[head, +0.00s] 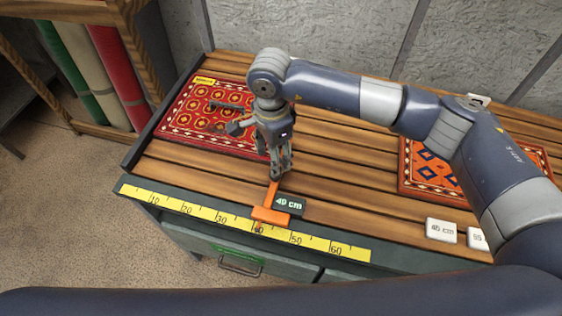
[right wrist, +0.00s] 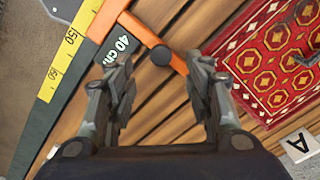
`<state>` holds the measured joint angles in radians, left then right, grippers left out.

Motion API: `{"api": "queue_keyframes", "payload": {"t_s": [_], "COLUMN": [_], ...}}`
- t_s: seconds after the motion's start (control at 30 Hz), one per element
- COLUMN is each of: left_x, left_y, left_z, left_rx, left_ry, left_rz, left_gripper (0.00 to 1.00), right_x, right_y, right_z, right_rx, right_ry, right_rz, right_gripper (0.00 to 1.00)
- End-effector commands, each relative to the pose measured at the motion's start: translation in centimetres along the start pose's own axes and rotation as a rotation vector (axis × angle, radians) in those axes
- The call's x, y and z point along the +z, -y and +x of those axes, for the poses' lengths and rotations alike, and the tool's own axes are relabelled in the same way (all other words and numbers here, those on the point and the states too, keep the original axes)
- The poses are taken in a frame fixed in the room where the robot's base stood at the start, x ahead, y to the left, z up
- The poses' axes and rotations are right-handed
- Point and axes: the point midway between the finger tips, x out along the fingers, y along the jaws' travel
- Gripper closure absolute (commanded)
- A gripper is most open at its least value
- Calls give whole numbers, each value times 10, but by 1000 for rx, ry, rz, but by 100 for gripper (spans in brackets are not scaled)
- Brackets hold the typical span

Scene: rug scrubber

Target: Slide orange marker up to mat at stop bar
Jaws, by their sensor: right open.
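The orange marker (head: 268,215) sits on the yellow ruler (head: 185,208) along the front edge of the slatted table, near the 40 mark. Its orange arm points in across the slats, and a dark tag beside it reads 40 cm. In the right wrist view the marker (right wrist: 146,36) has a black knob. The red patterned mat (head: 190,132) lies at the left, next to the dark stop bar (head: 165,110). Bare slats show between mat and marker. My right gripper (head: 281,173) is open and empty above the marker's arm, its fingers (right wrist: 160,80) apart around the knob's line. My left gripper is not in view.
A second red mat (head: 408,178) lies at the right, partly behind my right arm. White cards, one reading 45 cm (head: 441,230), lie near the front right edge. Rolled rugs (head: 90,70) stand in a wooden rack at the left. The middle slats are clear.

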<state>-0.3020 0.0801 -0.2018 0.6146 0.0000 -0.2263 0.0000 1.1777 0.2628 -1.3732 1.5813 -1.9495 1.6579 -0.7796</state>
Motion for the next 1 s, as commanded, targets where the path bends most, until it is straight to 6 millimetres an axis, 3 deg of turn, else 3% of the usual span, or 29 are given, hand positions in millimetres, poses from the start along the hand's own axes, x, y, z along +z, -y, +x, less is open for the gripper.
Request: {"api": "queue_keyframes", "payload": {"t_s": [0.1, 0.17, 0.27, 0.53, 0.67, 0.8, 0.97, 1.0], "left_x": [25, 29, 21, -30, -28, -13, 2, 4], "left_y": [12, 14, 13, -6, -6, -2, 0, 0], "left_z": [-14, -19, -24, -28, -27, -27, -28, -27], "left_rx": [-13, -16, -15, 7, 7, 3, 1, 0], "left_ry": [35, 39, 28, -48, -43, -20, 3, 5], "left_rz": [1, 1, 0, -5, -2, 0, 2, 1], "left_gripper": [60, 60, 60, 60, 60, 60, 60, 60], "right_x": [-1, -1, -1, -1, -2, -2, -2, -2], "right_y": [-2, -1, -1, 0, 0, 0, 0, 0], "right_z": [22, 33, 50, 74, 76, 76, 76, 76], "right_rx": [6, 5, 4, 0, 0, 0, 0, 0], "right_ry": [0, 0, -1, -1, -2, -1, -1, -1], "right_rz": [3, 4, 2, 1, 1, 1, 1, 1], "right_gripper": [52, 52, 52, 52, 52, 52, 89, 91]}}
